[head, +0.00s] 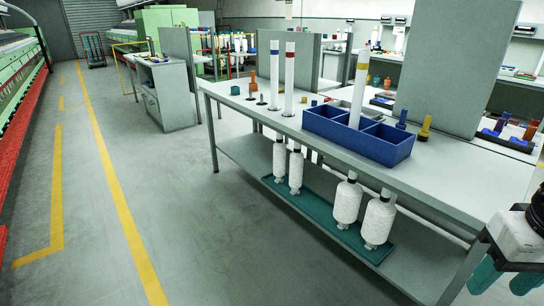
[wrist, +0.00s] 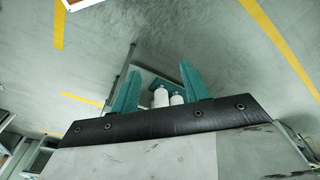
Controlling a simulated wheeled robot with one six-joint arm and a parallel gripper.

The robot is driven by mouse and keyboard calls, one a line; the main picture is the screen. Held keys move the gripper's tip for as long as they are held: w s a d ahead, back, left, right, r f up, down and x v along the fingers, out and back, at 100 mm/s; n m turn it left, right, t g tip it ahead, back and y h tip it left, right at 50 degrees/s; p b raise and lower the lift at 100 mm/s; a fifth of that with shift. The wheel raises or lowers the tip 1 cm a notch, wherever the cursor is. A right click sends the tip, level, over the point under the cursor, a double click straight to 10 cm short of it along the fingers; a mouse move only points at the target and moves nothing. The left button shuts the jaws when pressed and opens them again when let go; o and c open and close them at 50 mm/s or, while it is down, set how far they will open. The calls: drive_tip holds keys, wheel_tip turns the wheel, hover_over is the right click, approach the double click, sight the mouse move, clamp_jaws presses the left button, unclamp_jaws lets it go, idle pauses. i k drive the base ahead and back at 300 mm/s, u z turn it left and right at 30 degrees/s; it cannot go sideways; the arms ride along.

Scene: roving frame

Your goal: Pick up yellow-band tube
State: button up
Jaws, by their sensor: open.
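The yellow-band tube (head: 358,95) is a tall white tube with a yellow band near its top. In the head view it stands upright at the blue divided bin (head: 390,148) on the workbench; its lower end is hidden by the bin. My gripper (head: 505,280) is at the lower right, beyond the bench's right end and well away from the tube. Its teal fingers are apart with nothing held. In the wrist view my gripper (wrist: 158,78) is open, and the yellow-band tube cannot be seen there.
A blue-band tube (head: 274,76) and a red-band tube (head: 289,80) stand left of the bin. Floor on the left is clear.

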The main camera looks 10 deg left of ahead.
sight(363, 63)
drive_tip(key=u, duration=0.65)
drive_tip(key=i, duration=0.85)
drive_tip(key=u, duration=0.6)
